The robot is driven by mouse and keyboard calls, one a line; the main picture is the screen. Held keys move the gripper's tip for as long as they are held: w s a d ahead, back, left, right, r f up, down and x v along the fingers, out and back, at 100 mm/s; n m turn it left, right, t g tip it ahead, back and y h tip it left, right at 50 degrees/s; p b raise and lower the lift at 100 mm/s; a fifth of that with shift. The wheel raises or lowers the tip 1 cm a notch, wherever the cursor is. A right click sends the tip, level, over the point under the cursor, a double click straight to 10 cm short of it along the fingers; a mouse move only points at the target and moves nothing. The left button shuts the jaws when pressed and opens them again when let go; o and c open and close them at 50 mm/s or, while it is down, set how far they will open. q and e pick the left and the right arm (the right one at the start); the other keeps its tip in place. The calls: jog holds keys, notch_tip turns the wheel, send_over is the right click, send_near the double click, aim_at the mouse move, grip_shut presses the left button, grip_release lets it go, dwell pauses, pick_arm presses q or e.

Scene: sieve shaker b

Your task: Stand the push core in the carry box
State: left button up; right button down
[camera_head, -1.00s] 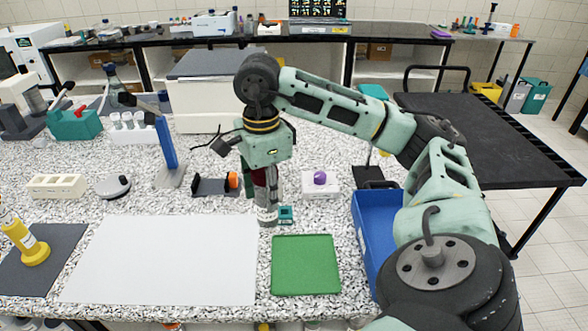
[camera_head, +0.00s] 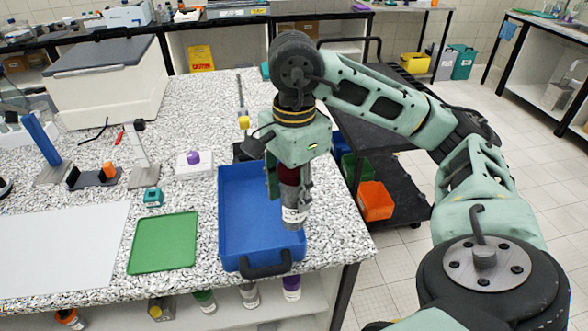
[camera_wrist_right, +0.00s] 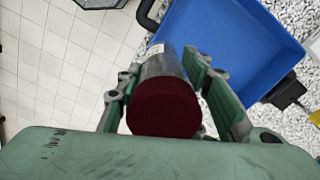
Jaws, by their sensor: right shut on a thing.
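The push core (camera_head: 294,214) is an upright cylinder with a dark red top and a pale label low on its grey body. My right gripper (camera_head: 289,184) is shut around its upper part. In the right wrist view, the push core (camera_wrist_right: 165,106) sits between the fingers, red end towards the camera. The blue carry box (camera_head: 238,208) is open, with a black handle at its front. The core overlaps the box's right side in the head view. In the right wrist view it lies beside the box's edge (camera_wrist_right: 240,45). Its height above the box is unclear. My left gripper is not in view.
A green tray (camera_head: 163,243) and a white sheet (camera_head: 60,245) lie left of the box. A small teal block (camera_head: 153,197) and a white holder with a purple knob (camera_head: 193,165) stand nearby. The bench's right edge is close to the box.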

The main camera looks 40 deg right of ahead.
jog(key=shift+w+f, duration=0.25)
jog(key=shift+w, duration=0.05)
jog(key=w+f+p, duration=0.1)
jog(key=w+f, duration=0.2)
jog(key=w+f+p, duration=0.2)
jog(key=w+f, duration=0.2)
jog(key=w+f+p, duration=0.1)
jog(key=w+f, duration=0.2)
jog(key=w, duration=0.1)
jog(key=shift+w+a+f+p, duration=0.15)
jog(key=shift+a+f+p, duration=0.1)
jog(key=shift+a+p, duration=0.1)
jog(key=shift+f, duration=0.15)
jog(key=c, duration=1.2)
grip_release()
